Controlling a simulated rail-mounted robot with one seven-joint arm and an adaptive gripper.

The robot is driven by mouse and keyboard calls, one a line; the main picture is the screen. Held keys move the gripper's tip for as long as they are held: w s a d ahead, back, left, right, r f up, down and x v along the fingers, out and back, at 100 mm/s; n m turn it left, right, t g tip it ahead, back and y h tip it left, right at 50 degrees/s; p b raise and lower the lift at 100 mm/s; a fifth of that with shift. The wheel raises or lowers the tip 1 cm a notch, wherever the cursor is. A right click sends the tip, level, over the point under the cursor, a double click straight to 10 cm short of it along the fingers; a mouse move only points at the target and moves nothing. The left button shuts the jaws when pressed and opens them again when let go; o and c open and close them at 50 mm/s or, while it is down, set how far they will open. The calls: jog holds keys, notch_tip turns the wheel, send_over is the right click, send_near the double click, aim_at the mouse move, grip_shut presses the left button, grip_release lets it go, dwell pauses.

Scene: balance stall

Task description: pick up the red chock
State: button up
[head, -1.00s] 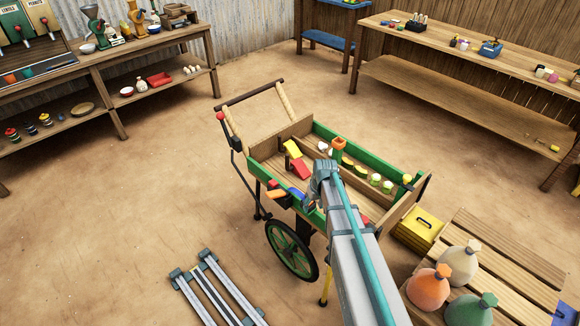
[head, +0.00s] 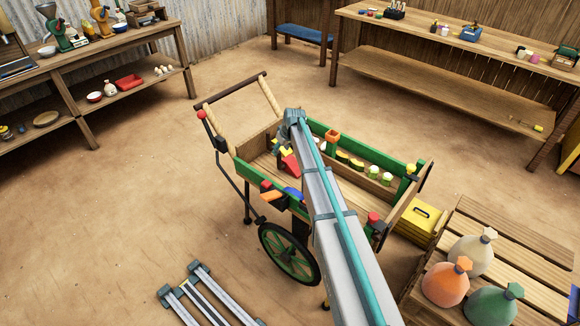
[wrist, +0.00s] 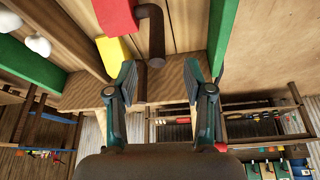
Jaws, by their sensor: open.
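The red chock (head: 290,163) lies in the wooden cart (head: 265,157), partly hidden by my arm in the head view. It also shows as a red block (wrist: 115,15) at the top of the wrist view, cut off by the frame edge. A yellow block (wrist: 114,51) lies right beside it. My gripper (wrist: 160,78) is open, with nothing between its fingers. Its fingers are below and to the right of the red chock in the wrist view, near the cart's wooden end board. In the head view my gripper is mostly hidden behind my arm.
A dark bent peg (wrist: 155,35) stands close to the red chock and the gap between my fingers. Green side boards (wrist: 222,35) edge the cart. White lumps (wrist: 38,45) lie beyond a divider. Orange and green items (head: 333,138) occupy the cart's far side.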

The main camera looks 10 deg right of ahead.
aim_at(280, 152)
jog(key=p+x, duration=0.1)
jog(key=x, duration=0.1)
jog(key=p+x, duration=0.1)
jog(key=x, duration=0.2)
jog(key=shift+w+d, duration=0.15)
jog(key=shift+w, duration=0.2)
jog(key=shift+f, duration=0.4)
jog(key=shift+c, duration=0.2)
grip_shut()
jog(key=shift+r, duration=0.1)
